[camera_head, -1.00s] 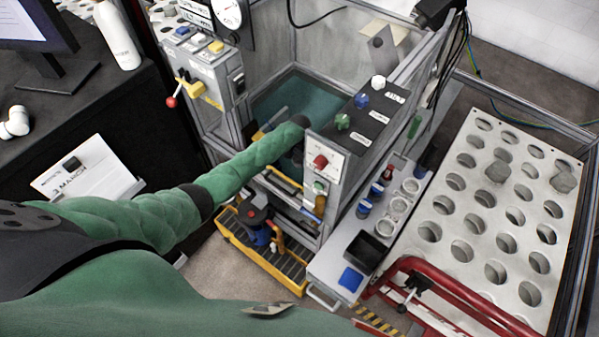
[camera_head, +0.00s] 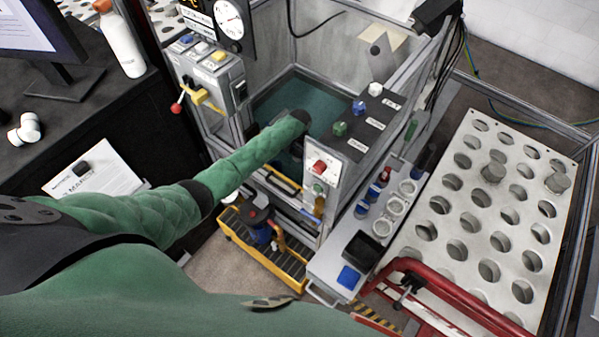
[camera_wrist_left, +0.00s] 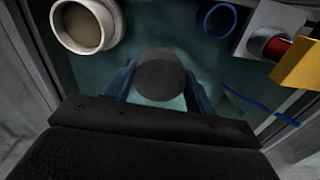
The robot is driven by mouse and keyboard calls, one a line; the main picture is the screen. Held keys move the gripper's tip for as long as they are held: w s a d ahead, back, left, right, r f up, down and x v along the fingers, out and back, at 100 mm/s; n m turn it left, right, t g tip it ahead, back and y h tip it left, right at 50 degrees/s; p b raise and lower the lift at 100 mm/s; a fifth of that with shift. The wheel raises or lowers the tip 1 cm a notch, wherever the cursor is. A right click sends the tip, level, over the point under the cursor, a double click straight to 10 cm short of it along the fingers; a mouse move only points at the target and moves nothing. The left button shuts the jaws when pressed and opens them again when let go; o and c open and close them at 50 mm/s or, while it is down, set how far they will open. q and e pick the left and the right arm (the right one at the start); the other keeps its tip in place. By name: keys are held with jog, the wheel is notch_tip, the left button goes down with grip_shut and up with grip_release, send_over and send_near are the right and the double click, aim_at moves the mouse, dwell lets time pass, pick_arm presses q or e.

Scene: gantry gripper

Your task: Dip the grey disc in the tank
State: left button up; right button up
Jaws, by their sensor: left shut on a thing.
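My left arm reaches over the tank (camera_head: 325,92), an open basin with teal liquid beside a grey control panel. In the left wrist view my left gripper (camera_wrist_left: 159,76) has its blue fingers on both sides of the grey disc (camera_wrist_left: 160,72) and is shut on it. The disc is dark grey and round, with teal tank liquid (camera_wrist_left: 100,68) around it in the picture. I cannot tell whether the disc touches the liquid. In the head view the disc and the fingertips are hidden behind my forearm and the panel. My right gripper is not in view.
In the wrist view a cream round cup (camera_wrist_left: 83,27), a blue ring (camera_wrist_left: 217,19) and a yellow block (camera_wrist_left: 299,66) stand near the tank edge. The control panel (camera_head: 319,180) with a red knob stands close to my forearm. A white perforated rack (camera_head: 470,235) is at right.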

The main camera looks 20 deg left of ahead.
aim_at(299, 153)
pick_arm(q)
jog(key=shift+r+p, duration=0.3)
jog(key=shift+r, duration=0.9)
jog(key=shift+r+p, duration=0.3)
jog(key=shift+r, duration=0.4)
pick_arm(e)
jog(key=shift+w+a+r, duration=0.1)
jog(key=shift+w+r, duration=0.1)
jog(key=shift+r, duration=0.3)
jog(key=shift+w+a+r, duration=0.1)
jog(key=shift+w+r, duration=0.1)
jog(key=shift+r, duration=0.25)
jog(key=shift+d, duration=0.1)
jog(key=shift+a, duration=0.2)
